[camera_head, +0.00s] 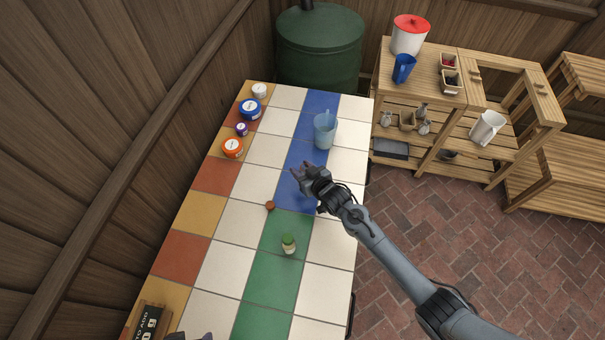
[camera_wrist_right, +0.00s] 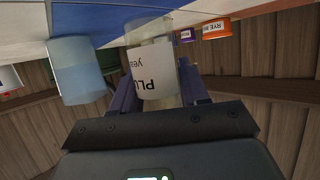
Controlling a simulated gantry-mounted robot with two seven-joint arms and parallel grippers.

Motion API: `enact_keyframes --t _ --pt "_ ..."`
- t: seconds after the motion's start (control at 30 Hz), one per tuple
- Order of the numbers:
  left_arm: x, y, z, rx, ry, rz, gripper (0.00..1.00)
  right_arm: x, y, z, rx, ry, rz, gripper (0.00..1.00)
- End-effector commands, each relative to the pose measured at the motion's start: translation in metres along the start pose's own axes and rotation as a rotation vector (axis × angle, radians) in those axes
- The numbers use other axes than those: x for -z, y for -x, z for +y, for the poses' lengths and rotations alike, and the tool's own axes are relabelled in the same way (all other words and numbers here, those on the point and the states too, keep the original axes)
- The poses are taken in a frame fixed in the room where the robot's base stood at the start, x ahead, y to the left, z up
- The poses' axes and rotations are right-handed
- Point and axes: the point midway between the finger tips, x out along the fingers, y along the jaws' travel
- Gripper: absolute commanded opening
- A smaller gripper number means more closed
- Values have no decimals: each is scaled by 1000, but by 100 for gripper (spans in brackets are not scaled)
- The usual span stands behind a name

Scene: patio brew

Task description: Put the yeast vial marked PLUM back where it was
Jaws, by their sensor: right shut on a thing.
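In the right wrist view my right gripper (camera_wrist_right: 158,95) is shut on a clear vial (camera_wrist_right: 152,72) whose white label shows upside-down letters reading "PLU" and "yeast" in part. In the head view the right gripper (camera_head: 300,172) is over the blue tiles, and the vial cannot be made out there. A small brown round thing (camera_head: 270,206) lies on the table nearby.
A translucent blue jug (camera_head: 325,131) stands beyond the right gripper; it also shows in the wrist view (camera_wrist_right: 78,70). White (camera_head: 259,91), blue (camera_head: 250,109), purple (camera_head: 242,129) and orange-lidded (camera_head: 233,148) jars line the left edge. A dark sign (camera_head: 150,322) stands front left.

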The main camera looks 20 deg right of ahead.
Motion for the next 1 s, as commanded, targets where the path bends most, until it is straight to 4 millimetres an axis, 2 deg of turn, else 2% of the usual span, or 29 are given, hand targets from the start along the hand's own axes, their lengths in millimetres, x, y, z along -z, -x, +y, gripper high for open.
enact_keyframes --t 0.1,0.2,0.63,0.67,0.8,1.0 --pt "-1 -5 1 -4 4 1 74 -16 -7 0 0 0 -2 14" --pt "-1 -6 2 -7 8 1 74 -21 -9 0 0 0 0 14" --pt "-2 -8 3 -7 8 1 74 -26 -11 0 0 -1 0 14" --pt "-2 -7 2 -7 8 1 74 -25 -10 0 0 0 0 48" --pt "-2 -7 1 -3 3 0 74 -25 -10 0 0 0 0 69" --pt "-2 -7 0 1 -2 -1 74 -25 -10 0 0 0 0 70"
